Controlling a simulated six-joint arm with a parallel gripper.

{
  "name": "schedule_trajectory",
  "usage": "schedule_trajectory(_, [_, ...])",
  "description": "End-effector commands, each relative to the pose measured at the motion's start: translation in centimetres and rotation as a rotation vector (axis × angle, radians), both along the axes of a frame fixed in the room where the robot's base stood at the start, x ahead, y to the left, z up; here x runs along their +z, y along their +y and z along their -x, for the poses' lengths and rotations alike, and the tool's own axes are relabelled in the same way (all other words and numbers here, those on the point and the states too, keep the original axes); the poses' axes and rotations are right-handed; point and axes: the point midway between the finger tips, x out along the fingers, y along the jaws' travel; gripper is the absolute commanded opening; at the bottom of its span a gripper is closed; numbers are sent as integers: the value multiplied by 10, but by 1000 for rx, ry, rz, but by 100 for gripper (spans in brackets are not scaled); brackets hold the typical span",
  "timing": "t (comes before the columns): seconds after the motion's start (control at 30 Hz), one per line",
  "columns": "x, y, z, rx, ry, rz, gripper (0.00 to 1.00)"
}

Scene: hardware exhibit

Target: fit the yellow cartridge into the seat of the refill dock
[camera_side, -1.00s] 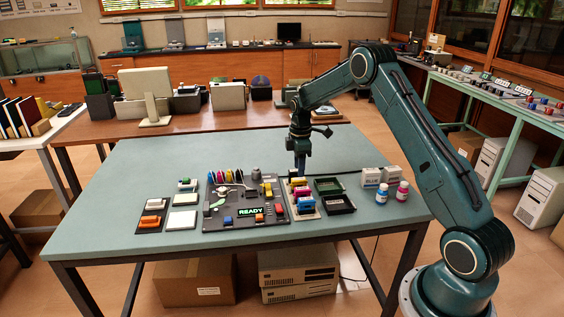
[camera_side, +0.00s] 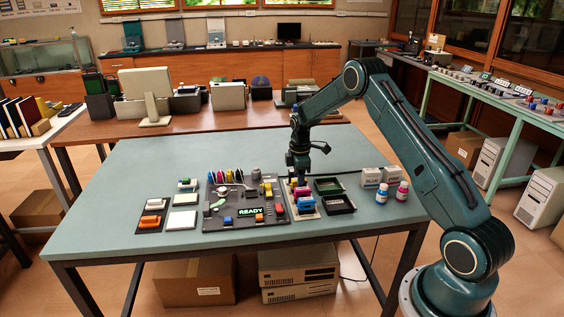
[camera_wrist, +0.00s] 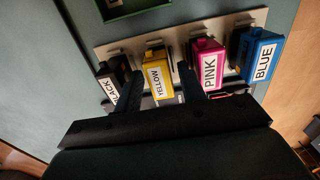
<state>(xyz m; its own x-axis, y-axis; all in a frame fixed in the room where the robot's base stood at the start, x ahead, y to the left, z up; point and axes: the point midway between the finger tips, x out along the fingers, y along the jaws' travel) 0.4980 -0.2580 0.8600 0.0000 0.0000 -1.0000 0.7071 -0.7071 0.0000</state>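The yellow cartridge (camera_wrist: 158,78), labelled YELLOW, stands in a pale rack (camera_wrist: 128,45) between a black and a pink cartridge in the wrist view. My gripper (camera_wrist: 160,80) is open, with one dark finger on each side of the yellow cartridge and small gaps showing. In the side view my gripper (camera_side: 299,180) is low over the rack (camera_side: 316,214) and hides the yellow cartridge. The grey board with a green READY display (camera_side: 250,211) lies left of the rack and looks like the refill dock. I cannot make out its seat clearly.
The table front (camera_side: 130,245) is clear.

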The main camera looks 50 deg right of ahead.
Motion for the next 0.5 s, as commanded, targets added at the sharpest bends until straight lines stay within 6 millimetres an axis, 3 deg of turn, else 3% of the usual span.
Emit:
schedule_trajectory(0.13, [0,0,0,0,0,0,40])
schedule_trajectory(0.33, [0,0,0,0,0,0,5])
schedule_trajectory(0.5, [1,0,0,0,0,0,5])
